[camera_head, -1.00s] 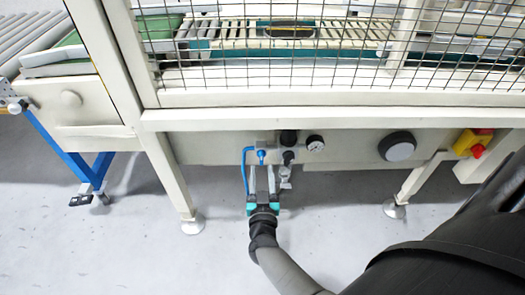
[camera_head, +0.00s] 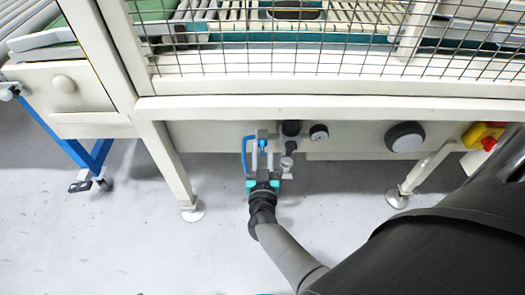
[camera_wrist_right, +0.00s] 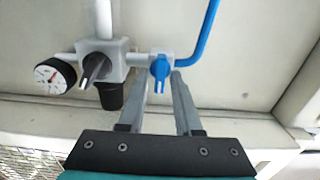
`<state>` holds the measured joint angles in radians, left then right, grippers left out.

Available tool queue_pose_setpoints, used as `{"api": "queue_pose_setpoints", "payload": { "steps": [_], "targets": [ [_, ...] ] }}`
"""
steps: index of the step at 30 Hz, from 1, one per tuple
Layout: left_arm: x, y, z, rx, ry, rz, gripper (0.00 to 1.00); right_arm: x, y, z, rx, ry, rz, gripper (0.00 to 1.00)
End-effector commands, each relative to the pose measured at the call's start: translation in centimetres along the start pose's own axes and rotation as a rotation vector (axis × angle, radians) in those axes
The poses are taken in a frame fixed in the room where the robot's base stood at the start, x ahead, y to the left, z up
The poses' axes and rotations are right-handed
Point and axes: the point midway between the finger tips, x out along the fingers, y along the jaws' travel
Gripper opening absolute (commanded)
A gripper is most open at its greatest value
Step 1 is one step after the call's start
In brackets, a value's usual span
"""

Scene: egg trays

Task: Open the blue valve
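The blue valve (camera_head: 263,143) sits on the front panel of the machine, below the mesh guard. In the right wrist view the blue valve (camera_wrist_right: 160,68) shows its handle pointing down the picture, on a grey fitting with a blue hose. My right gripper (camera_head: 263,157) reaches up to it from below. In the wrist view the two fingers of my right gripper (camera_wrist_right: 160,78) are apart, with the handle between their tips and gaps beside it. Whether a tip touches the valve I cannot tell. My left gripper is not in view.
A black knob (camera_wrist_right: 96,68) on a grey block and a pressure gauge (camera_wrist_right: 54,76) sit close beside the valve. A blue hose (camera_wrist_right: 208,38) curves away from it. A red-yellow switch (camera_head: 484,136) and machine legs (camera_head: 166,165) stand further off. The floor below is clear.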

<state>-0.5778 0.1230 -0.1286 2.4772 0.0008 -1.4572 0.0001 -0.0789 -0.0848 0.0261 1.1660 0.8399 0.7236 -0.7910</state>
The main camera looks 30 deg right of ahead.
Motion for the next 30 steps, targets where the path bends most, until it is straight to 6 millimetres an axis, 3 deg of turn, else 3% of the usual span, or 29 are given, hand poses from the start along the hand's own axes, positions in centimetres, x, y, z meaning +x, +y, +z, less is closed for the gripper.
{"api": "queue_pose_setpoints", "payload": {
  "steps": [4, 17, 30],
  "targets": [
    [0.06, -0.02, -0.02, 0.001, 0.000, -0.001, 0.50, 0.01, -0.01, 0.00, 0.000, 0.000, 0.000, 0.00],
    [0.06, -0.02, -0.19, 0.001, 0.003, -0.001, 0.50, 0.03, 0.01, -0.01, 0.022, 0.000, 0.000, 0.00],
    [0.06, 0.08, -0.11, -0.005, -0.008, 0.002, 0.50, 0.05, 0.12, -0.01, 0.299, 0.000, 0.000, 0.00]
  ]
}}
